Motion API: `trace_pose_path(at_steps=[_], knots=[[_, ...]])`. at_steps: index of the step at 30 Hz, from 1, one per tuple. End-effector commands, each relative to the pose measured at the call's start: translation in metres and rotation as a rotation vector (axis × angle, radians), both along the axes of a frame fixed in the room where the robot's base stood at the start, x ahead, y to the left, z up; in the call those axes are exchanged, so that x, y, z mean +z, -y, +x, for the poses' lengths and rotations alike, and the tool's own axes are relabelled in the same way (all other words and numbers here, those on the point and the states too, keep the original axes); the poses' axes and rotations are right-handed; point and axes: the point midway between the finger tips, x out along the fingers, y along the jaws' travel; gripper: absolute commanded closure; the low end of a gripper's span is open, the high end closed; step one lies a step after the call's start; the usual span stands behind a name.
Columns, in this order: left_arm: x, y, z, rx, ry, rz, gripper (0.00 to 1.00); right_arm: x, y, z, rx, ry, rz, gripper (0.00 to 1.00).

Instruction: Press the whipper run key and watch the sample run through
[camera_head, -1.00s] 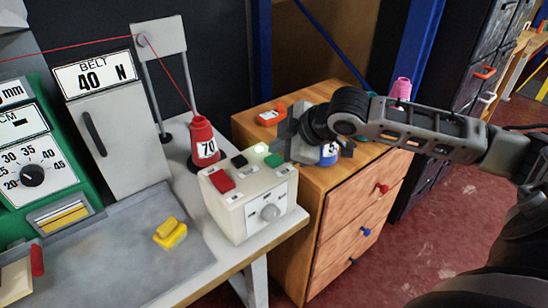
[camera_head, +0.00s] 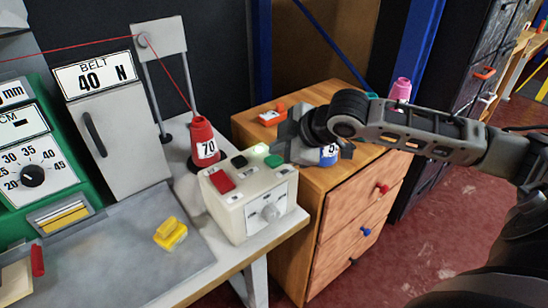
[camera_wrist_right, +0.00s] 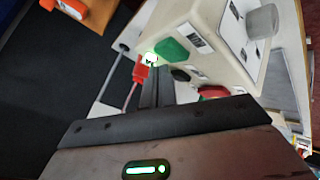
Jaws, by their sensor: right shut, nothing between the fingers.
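The pale control box (camera_head: 250,209) stands at the right end of the bench. Its top has a red key (camera_head: 221,181), a black key (camera_head: 239,161), a green key (camera_head: 273,160) and a glowing lamp (camera_head: 259,149). A grey knob (camera_head: 270,212) is on its front. My right gripper (camera_head: 276,149) is shut and empty, with its tips close behind the green key. In the right wrist view the shut fingers (camera_wrist_right: 156,88) point past the green key (camera_wrist_right: 171,50); I cannot tell whether they touch it. My left gripper is not in view.
A red thread cone (camera_head: 203,142) marked 70 stands behind the box, its thread running up to a post. A grey unit (camera_head: 113,140) reads BELT 40 N. A yellow block (camera_head: 170,233) lies on the bench. A wooden drawer cabinet (camera_head: 345,225) adjoins on the right.

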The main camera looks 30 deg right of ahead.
Motion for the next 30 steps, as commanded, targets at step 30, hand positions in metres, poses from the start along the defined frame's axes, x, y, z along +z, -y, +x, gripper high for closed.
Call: trace_pose_path(at_steps=[30], knots=[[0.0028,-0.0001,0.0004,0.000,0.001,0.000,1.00,-0.0116,-0.0001,0.0000,0.000,-0.001,0.001,1.00]])
